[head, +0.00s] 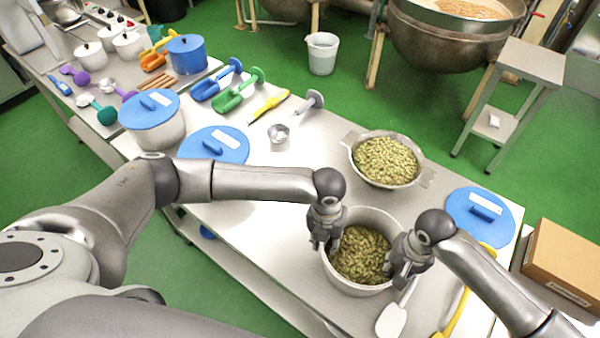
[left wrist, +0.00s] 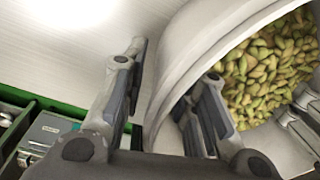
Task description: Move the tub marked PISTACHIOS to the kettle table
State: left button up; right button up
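An open white tub (head: 333,277) full of green-brown pistachios (head: 360,255) stands on the near part of the steel table; no PISTACHIOS marking is visible on it. My left gripper (head: 326,240) is at its left rim. In the left wrist view, the left gripper (left wrist: 170,100) is open, one finger outside the tub wall (left wrist: 200,45) and one inside, with a gap at the outer finger. My right gripper (head: 405,275) is at the right rim; its finger opening is unclear. A small steel table (head: 530,62) beside the large kettle (head: 445,42) appears to be the kettle table.
A steel colander of pistachios (head: 387,160) stands just behind the tub. A blue lid (head: 480,215), a white spatula (head: 392,318) and a yellow tool (head: 455,312) lie to its right. Scoops and lidded tubs fill the far left. A cardboard box (head: 562,265) is at right. Green floor separates the tables.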

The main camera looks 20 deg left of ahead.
jog(key=shift+r, duration=0.2)
pick_arm(q)
notch_tip(320, 180, up, 11)
jog(key=shift+a+f, duration=0.2)
jog(key=shift+a, duration=0.2)
pick_arm(e)
notch_tip(320, 180, up, 12)
jog(key=shift+d+f, duration=0.15)
jog(key=shift+d, duration=0.25)
